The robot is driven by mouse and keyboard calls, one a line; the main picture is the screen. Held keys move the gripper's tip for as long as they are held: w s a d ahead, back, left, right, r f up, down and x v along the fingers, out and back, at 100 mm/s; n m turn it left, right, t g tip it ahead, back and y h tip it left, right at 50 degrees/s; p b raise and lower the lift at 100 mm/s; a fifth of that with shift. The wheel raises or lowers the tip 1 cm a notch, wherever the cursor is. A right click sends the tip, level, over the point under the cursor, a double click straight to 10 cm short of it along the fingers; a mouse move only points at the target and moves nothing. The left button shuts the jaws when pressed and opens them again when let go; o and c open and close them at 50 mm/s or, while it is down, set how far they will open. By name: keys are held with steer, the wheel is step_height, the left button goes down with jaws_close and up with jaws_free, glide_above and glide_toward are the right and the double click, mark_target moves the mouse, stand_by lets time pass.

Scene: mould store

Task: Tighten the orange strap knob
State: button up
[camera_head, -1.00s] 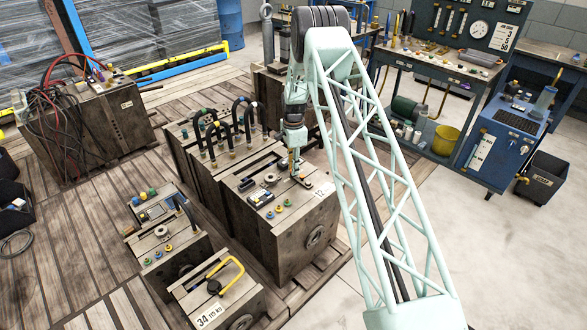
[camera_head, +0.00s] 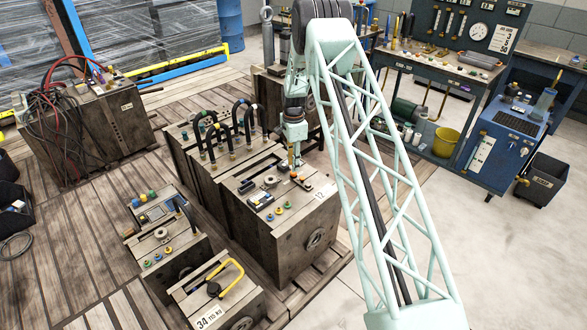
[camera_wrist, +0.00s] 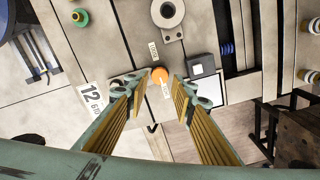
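The orange strap knob (camera_wrist: 159,76) is a round cap on top of the wooden mould crate marked 12 (camera_head: 290,235). A pale mark or slot runs down from its middle. In the head view it is a small orange spot (camera_head: 293,175) below my gripper (camera_head: 293,163). In the wrist view my gripper (camera_wrist: 162,78) is open, with a fingertip on each side of the knob and a visible gap on both sides. The fingers hold nothing. I cannot tell how far above the crate top the tips are.
Black curved handles (camera_head: 235,118) rise from the crate behind. A smaller crate (camera_head: 215,295) stands in front.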

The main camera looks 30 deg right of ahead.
step_height(320, 180, up, 8)
stand_by(0.5)
steer(key=shift+r, duration=0.1)
steer(key=shift+r, duration=0.1)
stand_by(0.3)
